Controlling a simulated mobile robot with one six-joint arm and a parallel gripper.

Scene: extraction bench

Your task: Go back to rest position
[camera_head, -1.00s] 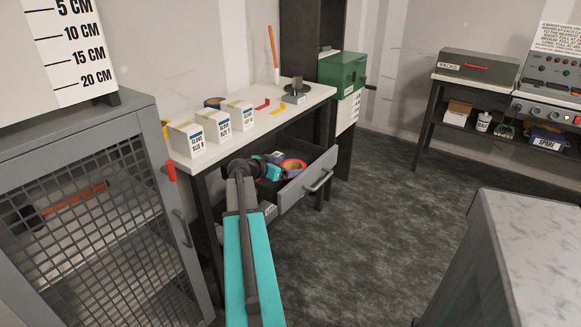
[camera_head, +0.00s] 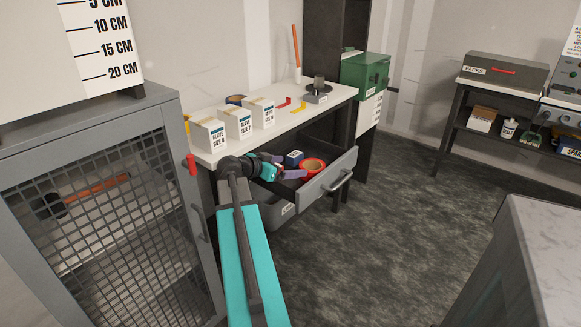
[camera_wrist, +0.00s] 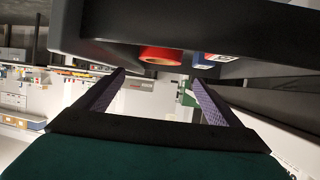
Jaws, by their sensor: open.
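My gripper (camera_head: 285,174) is at the open drawer (camera_head: 327,187) under the white bench, and its purple fingers show there in the head view. In the wrist view my gripper (camera_wrist: 155,95) is open, with two purple fingers spread apart and nothing between them. A red tape roll (camera_head: 313,167) and a small dark blue box (camera_head: 294,157) lie in the drawer just beyond the fingers. The tape roll also shows in the wrist view (camera_wrist: 160,54), beside the blue box (camera_wrist: 213,60). My arm hides part of the drawer's left side.
The bench top (camera_head: 235,110) holds several white glove boxes (camera_head: 238,122) and a small scale (camera_head: 318,92). A mesh cabinet (camera_head: 95,200) with a red handle stands close at left. A pale-topped counter (camera_head: 540,250) is at right. The dark floor (camera_head: 400,220) between is clear.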

